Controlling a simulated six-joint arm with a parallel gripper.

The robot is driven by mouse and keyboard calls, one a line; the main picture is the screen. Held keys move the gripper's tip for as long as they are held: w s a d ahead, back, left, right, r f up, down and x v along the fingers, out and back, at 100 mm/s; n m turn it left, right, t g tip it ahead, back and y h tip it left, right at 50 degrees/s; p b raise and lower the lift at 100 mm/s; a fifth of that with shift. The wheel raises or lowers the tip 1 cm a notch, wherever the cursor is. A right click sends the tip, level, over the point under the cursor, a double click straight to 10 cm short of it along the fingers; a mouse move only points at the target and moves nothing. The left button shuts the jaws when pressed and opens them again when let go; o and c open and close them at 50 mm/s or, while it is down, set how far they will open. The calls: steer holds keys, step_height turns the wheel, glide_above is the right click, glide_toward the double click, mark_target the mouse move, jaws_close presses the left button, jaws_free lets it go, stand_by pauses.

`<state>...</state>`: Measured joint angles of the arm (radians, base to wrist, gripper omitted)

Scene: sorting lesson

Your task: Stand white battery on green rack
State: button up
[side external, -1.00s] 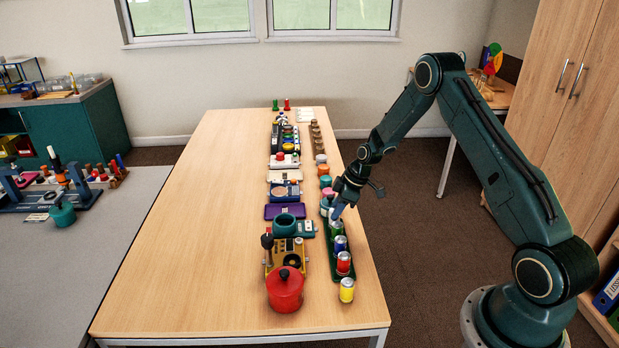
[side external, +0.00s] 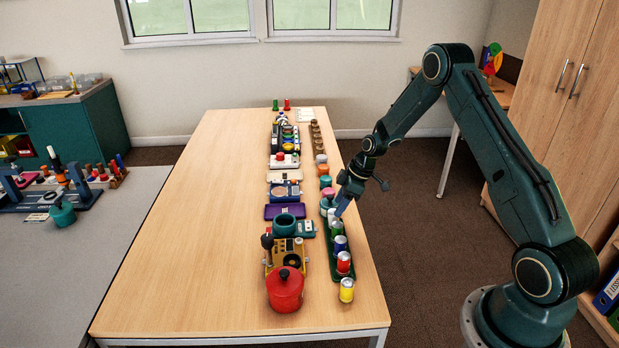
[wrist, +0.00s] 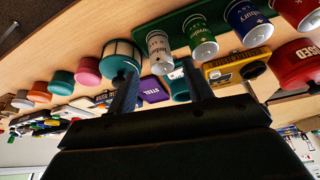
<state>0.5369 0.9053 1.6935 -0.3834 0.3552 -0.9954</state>
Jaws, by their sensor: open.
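The white battery (wrist: 160,52) stands upright in the wrist view, with its base on the end section of the green rack (wrist: 174,20). In the side external view it is partly hidden by my gripper (side external: 338,212). A green battery (wrist: 202,38), a blue battery (wrist: 248,24) and a red battery (side external: 344,262) stand in a row on the same rack. My gripper is open, its two fingers (wrist: 157,80) apart at either side of the white battery in the wrist picture. I cannot tell whether a finger touches it.
A yellow battery (side external: 346,290) stands on the table off the rack's near end. The table's left half is clear.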

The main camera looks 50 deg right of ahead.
steer(key=v, duration=0.9)
steer(key=shift+r, duration=0.25)
steer(key=shift+s, duration=0.1)
steer(key=shift+r, duration=0.1)
steer(key=s+a+r+m+h, duration=0.1)
steer(key=s+a+r+m, duration=0.1)
steer(key=s+a+r, duration=0.45)
steer(key=s+a+r+m+h, duration=0.1)
steer(key=s+a+r, duration=0.3)
steer(key=a+r, duration=0.55)
steer(key=s+a+r+m+t, duration=0.1)
steer(key=s+a+r+m, duration=0.1)
steer(key=s, duration=0.7)
steer(key=s+a+r+m+t, duration=0.1)
steer(key=s+r, duration=0.3)
steer(key=s, duration=0.5)
steer(key=shift+s+a+r+m+h, duration=0.15)
steer(key=shift+a+r+m+h, duration=0.15)
steer(key=shift+a+m, duration=0.45)
